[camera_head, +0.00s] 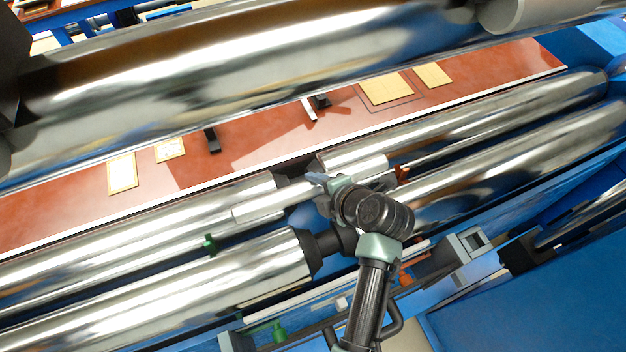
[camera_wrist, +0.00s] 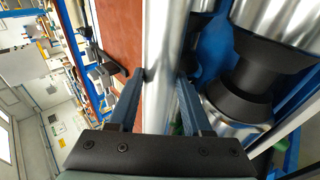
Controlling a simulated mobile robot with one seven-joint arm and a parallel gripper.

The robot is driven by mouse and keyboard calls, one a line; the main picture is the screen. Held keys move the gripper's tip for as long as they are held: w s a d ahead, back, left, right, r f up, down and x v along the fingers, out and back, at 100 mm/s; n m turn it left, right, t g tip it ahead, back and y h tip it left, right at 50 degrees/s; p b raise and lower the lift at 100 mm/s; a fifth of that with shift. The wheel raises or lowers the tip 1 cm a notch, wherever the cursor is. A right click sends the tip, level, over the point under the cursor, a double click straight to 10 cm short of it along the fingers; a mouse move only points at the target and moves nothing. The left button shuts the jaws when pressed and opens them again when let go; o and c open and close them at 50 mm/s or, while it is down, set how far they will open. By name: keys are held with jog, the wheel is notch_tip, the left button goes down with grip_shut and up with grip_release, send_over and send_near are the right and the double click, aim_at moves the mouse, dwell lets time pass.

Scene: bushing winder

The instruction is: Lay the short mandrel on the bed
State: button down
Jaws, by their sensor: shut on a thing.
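The short mandrel (camera_head: 262,206) is a smooth silver rod, and my gripper (camera_head: 328,184) is shut on it near its middle. In the head view it slants up to the right, over a gap between the long polished rollers. In the wrist view the mandrel (camera_wrist: 160,50) runs upright through the picture, between the two blue-grey fingers of my gripper (camera_wrist: 160,82). A reddish-brown flat surface (camera_head: 270,145), perhaps the bed, lies beyond it. I cannot tell whether the mandrel touches anything below.
A large polished cylinder (camera_head: 250,75) spans the back. Polished rollers (camera_head: 160,300) with dark necks lie in front. Pale yellow plates (camera_head: 385,88) and small dark brackets (camera_head: 212,140) sit on the reddish surface. Green (camera_head: 209,243) and orange clips stand near the rollers.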

jog(key=shift+r, duration=0.15)
jog(key=shift+w+b, duration=0.1)
jog(key=shift+b, duration=0.3)
notch_tip(320, 180, down, 8)
jog(key=b, duration=0.8)
jog(key=shift+b, duration=0.3)
jog(key=shift+f+b, duration=0.4)
jog(key=shift+f, duration=0.1)
jog(key=shift+c, duration=1.9)
grip_release()
jog(key=shift+o, duration=0.6)
jog(key=shift+f, duration=0.15)
jog(key=b+v, duration=0.2)
jog(key=v, duration=1.1)
